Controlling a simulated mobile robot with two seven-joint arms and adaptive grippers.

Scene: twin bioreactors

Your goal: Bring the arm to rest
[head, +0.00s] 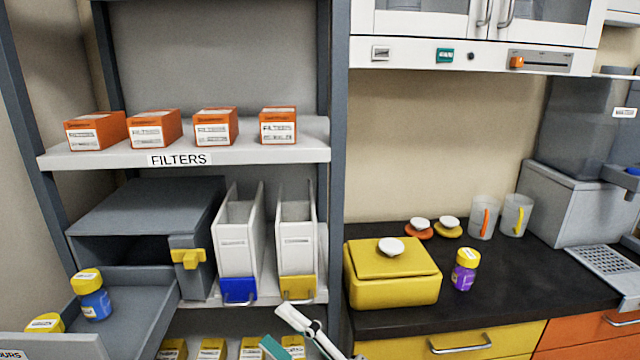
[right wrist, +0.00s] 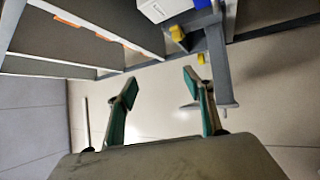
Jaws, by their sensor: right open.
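My right gripper (head: 275,326) shows at the bottom edge of the head view, in front of the lower part of the shelf unit. In the right wrist view the same gripper (right wrist: 160,84) has its two teal-lined fingers spread apart, with nothing between them. Beyond the fingers is bare pale floor (right wrist: 160,115). Most of the right arm is outside the head view. My left gripper is in neither view.
The shelf (head: 90,158) bears several orange filter boxes. An open grey drawer (head: 140,310) holds a blue jar (head: 95,303). White holders (head: 240,240) stand beside it. The dark counter (head: 510,285) carries a yellow box (head: 390,285) and purple jar (head: 464,274).

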